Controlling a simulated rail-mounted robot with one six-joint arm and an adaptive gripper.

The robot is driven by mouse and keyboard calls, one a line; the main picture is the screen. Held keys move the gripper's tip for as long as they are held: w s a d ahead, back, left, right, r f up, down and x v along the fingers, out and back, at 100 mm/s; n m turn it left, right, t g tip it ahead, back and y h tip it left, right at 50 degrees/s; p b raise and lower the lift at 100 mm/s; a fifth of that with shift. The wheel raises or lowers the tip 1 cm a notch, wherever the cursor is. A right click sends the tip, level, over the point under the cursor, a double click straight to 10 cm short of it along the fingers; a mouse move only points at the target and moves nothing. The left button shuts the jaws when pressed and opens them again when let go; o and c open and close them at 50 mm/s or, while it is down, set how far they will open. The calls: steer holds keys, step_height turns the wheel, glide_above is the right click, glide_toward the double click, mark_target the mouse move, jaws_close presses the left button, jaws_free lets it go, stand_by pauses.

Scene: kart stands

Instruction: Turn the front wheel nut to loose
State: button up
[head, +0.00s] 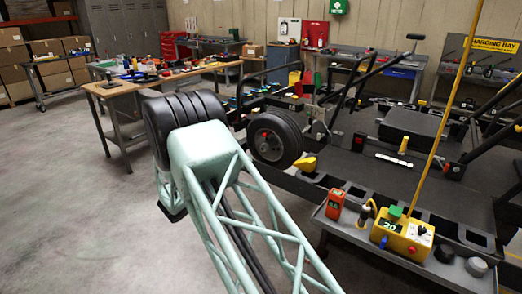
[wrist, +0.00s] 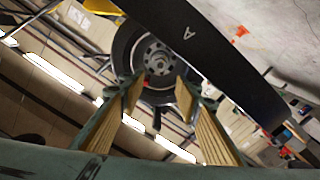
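The kart's front wheel (head: 277,138) is a black tyre with a dark hub and a small red spot (head: 265,135) at its centre. It stands to the right of my arm in the head view. In the wrist view, a wheel (wrist: 122,48) shows ahead, its round grey hub (wrist: 158,58) facing me. Nut details and its loose or tight state are too small to tell. My gripper (wrist: 158,82) is open, with tan-padded fingers on both sides below the hub. The gripper is hidden in the head view.
A long dark panel marked A (wrist: 205,45) crosses the wrist view close by. A tool tray (head: 400,262) with a yellow box (head: 402,236) stands at front right. A wooden workbench (head: 150,86) stands behind my arm. Floor at left (head: 55,200) is clear.

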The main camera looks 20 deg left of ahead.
mark_target(262, 148)
steer(key=shift+b+x, duration=1.2)
steer(key=shift+x, duration=5.65)
steer(key=c, duration=0.9)
